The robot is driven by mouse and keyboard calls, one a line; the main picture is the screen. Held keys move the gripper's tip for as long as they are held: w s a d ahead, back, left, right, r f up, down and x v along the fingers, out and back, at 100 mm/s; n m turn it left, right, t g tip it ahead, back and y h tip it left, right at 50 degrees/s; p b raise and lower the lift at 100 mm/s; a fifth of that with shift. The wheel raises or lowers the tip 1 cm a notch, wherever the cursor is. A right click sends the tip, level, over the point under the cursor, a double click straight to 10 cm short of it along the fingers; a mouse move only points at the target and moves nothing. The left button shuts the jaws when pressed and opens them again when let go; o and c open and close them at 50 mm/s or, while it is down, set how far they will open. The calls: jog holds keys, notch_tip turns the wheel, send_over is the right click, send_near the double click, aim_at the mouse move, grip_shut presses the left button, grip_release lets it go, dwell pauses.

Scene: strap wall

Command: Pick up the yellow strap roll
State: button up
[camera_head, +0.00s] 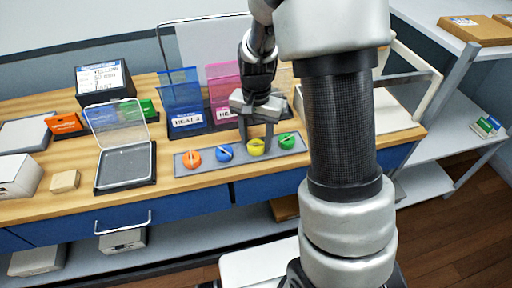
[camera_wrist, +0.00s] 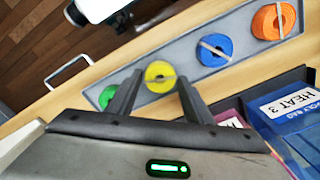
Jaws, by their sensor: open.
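The yellow strap roll (camera_head: 256,147) sits on a grey strip tray (camera_head: 240,161) on the wooden bench, between the blue roll (camera_head: 225,153) and the green roll (camera_head: 287,141). An orange roll (camera_head: 193,159) is at the tray's left end. My gripper (camera_head: 257,132) is open above the yellow roll. In the wrist view the yellow roll (camera_wrist: 160,77), with a pale band across it, shows between the two open fingers (camera_wrist: 159,82). The fingers look empty. Whether they reach down beside the roll I cannot tell. The green roll (camera_wrist: 107,97) is partly hidden by a finger.
The bench front edge is close before the tray.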

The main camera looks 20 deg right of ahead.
jog(key=shift+f, duration=0.5)
jog(key=c, duration=0.8)
